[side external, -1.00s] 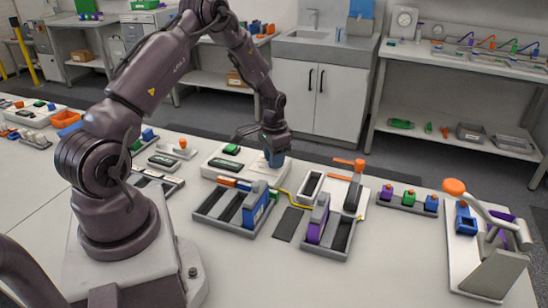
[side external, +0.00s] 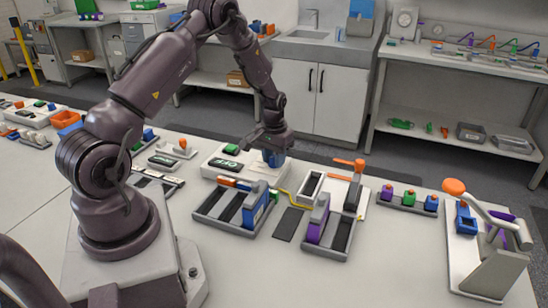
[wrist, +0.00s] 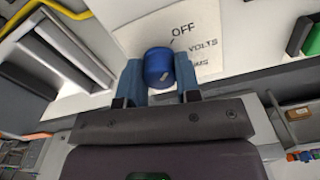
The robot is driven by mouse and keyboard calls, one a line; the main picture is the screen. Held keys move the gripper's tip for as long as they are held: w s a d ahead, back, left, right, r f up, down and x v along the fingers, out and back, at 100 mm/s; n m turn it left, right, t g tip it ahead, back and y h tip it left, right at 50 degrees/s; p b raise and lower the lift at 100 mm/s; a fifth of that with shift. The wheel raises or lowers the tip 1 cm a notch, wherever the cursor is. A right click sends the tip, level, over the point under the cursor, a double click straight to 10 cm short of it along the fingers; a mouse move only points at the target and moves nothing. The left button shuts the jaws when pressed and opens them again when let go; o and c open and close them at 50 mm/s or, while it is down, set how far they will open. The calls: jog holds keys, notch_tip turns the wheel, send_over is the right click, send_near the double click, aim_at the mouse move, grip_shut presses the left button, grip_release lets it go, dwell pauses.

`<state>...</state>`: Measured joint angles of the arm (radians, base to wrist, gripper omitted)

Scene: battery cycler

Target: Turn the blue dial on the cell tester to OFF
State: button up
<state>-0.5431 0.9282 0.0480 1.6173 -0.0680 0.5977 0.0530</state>
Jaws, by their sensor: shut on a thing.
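The blue dial (wrist: 158,63) stands on the white label plate of the cell tester (side external: 225,163). In the wrist view a short pale mark shows on its top, toward the lower right.
A green part (side external: 232,149) sits on the tester left of the dial. In front are a tray with a blue block (side external: 255,205) and a tray with a purple block (side external: 318,218). A yellow cable (side external: 290,197) runs between them. An orange-tipped lever (side external: 357,175) stands to the right.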

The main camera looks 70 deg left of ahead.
aim_at(273, 157)
jog(key=o, duration=0.9)
jog(key=shift+o, duration=0.2)
notch_tip(273, 157, up, 13)
jog(key=s+d+r+m+t, duration=0.2)
jog(key=s+d+r+m, duration=0.1)
jog(key=s+d+r, duration=0.6)
jog(key=s+d+r+m+t, duration=0.3)
jog(key=s+d+r, duration=0.5)
jog(key=d, duration=0.7)
jog(key=shift+s+d+r+m+t, duration=0.2)
jog(key=shift+s+r+m+t, duration=0.15)
jog(key=shift+s, duration=0.1)
